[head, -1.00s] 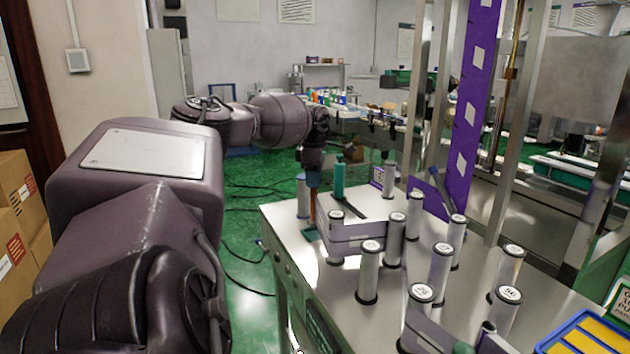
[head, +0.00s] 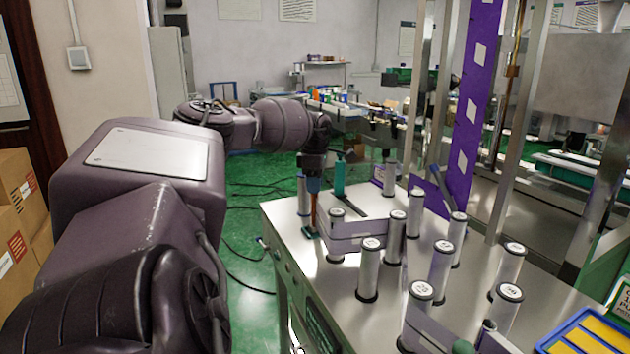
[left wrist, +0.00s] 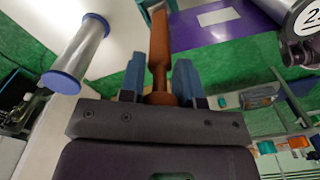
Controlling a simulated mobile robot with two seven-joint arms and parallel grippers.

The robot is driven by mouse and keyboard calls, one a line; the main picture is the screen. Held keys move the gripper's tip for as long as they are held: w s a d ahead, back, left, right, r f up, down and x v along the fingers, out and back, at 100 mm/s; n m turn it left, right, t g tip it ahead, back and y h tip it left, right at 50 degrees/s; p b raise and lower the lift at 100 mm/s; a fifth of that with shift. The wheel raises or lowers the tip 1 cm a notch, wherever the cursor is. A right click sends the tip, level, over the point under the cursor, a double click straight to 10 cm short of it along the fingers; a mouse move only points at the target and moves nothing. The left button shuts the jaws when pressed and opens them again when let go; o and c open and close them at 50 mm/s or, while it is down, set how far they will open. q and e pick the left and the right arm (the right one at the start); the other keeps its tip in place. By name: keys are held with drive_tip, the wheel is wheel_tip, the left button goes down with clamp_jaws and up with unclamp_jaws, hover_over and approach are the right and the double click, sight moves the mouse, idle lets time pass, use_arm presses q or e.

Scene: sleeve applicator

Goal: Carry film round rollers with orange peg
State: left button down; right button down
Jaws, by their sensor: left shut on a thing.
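My left gripper (head: 314,180) is shut on the orange peg (head: 314,208) and holds it upright at the table's left edge. The peg also shows between the blue fingers in the left wrist view (left wrist: 159,45). The pale purple film (head: 362,228) runs from beside the peg to the right, past the front-left roller (head: 336,246). Whether the film touches the peg is hard to tell. Purple film with a white patch (left wrist: 215,30) shows beyond the peg in the wrist view. A tall purple film web (head: 468,120) hangs at the back right. My right gripper is not in view.
A teal post (head: 339,178) stands behind the peg. A blue-yellow tray (head: 585,335) is at bottom right.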

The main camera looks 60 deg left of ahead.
use_arm(q)
drive_tip(key=shift+f, duration=0.55)
idle(0.4)
unclamp_jaws()
idle(0.5)
drive_tip(key=shift+r+b, duration=0.35)
drive_tip(key=shift+r, duration=3.65)
